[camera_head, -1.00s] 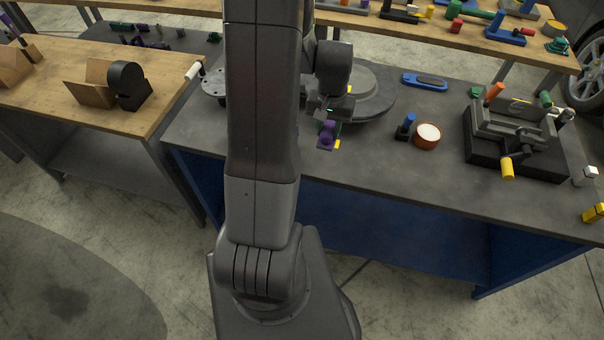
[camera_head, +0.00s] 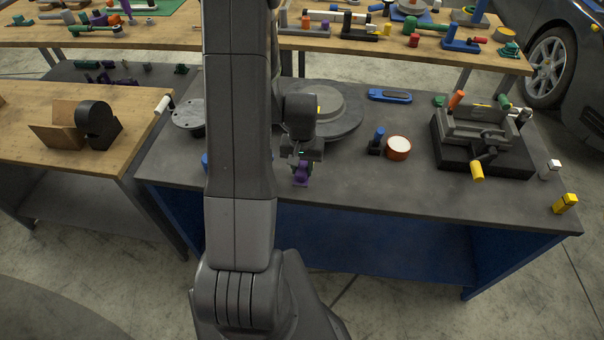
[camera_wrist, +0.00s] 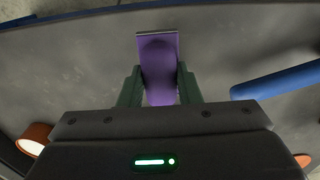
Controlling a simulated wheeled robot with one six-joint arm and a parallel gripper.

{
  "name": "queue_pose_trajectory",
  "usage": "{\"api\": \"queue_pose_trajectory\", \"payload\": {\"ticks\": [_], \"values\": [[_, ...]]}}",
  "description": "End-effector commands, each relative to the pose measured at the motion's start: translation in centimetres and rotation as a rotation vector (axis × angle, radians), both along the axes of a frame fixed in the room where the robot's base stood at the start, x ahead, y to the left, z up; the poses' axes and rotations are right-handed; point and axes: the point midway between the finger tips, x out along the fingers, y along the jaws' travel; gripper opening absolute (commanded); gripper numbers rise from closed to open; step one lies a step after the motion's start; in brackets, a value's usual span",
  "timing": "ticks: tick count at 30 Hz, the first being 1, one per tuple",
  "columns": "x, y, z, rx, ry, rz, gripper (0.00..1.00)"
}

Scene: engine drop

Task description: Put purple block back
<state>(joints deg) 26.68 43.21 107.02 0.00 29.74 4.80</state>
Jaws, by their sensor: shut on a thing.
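The purple block (camera_head: 301,176) hangs below my gripper (camera_head: 301,164) near the front edge of the grey workbench (camera_head: 340,172). In the wrist view the purple block (camera_wrist: 158,65) lies between the two dark green fingers of my gripper (camera_wrist: 158,88), which are shut on it. The block has a flat purple plate at its far end. Whether it touches the bench top cannot be told. My arm hides part of the bench to the left of the gripper.
Behind my gripper is a round grey plate (camera_head: 345,122). To the right are a small blue-topped piece (camera_head: 378,141), an orange-and-white cylinder (camera_head: 398,149) and a vise (camera_head: 478,135). A blue tool (camera_head: 390,96) lies farther back. The bench front between gripper and vise is clear.

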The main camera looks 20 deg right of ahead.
Motion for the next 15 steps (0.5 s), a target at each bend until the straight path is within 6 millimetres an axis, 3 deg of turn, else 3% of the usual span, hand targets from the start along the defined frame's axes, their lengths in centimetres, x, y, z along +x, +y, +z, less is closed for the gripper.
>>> {"api": "queue_pose_trajectory", "payload": {"ticks": [9, 15], "values": [[0.0, 0.0, -3.3, 0.001, 0.002, 0.000, 0.06], [0.0, 0.0, -3.5, 0.000, 0.000, 0.000, 0.06]]}}
